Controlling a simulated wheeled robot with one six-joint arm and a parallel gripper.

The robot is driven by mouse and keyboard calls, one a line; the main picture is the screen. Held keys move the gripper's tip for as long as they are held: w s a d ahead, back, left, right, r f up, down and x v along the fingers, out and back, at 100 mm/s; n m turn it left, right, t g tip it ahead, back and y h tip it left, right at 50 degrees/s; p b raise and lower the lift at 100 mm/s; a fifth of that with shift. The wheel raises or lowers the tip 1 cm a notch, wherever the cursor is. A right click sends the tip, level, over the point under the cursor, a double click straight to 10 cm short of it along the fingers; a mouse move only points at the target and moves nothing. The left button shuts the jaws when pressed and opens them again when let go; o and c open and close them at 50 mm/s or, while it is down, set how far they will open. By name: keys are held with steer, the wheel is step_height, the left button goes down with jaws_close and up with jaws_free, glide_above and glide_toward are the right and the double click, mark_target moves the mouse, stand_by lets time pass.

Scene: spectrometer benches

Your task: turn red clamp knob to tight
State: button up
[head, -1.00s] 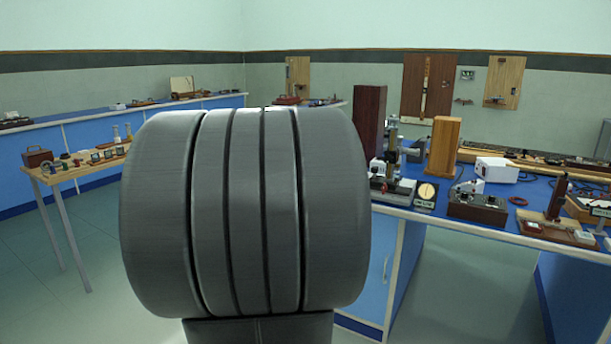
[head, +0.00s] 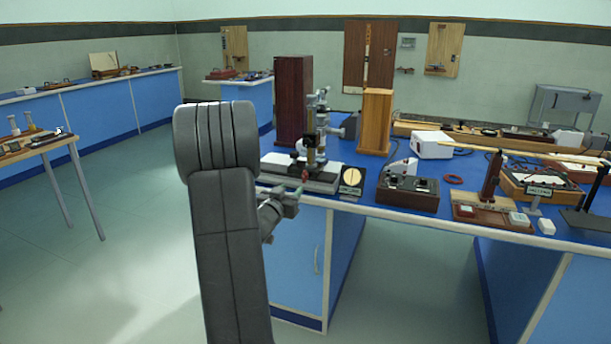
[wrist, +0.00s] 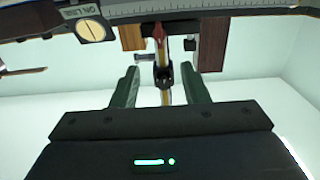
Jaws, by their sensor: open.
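The red clamp knob (head: 304,175) shows as a small red tip at the front of the metal measuring instrument (head: 318,140) near the bench's front edge. In the wrist view the red knob (wrist: 159,32) is at top centre, narrow and pointed, beyond the fingertips. My gripper (head: 287,204) is just in front of the bench edge, below and left of the knob. In the wrist view its two dark green fingers (wrist: 163,76) stand apart with nothing gripped. The knob appears apart from the fingers. Its tight or loose setting cannot be read.
The blue bench (head: 297,250) drops to open floor at the left.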

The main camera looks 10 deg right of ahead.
mark_target(303, 175)
steer(key=x, duration=1.1)
steer(key=shift+w+d, duration=0.1)
steer(key=shift+c, duration=0.4)
jaws_close()
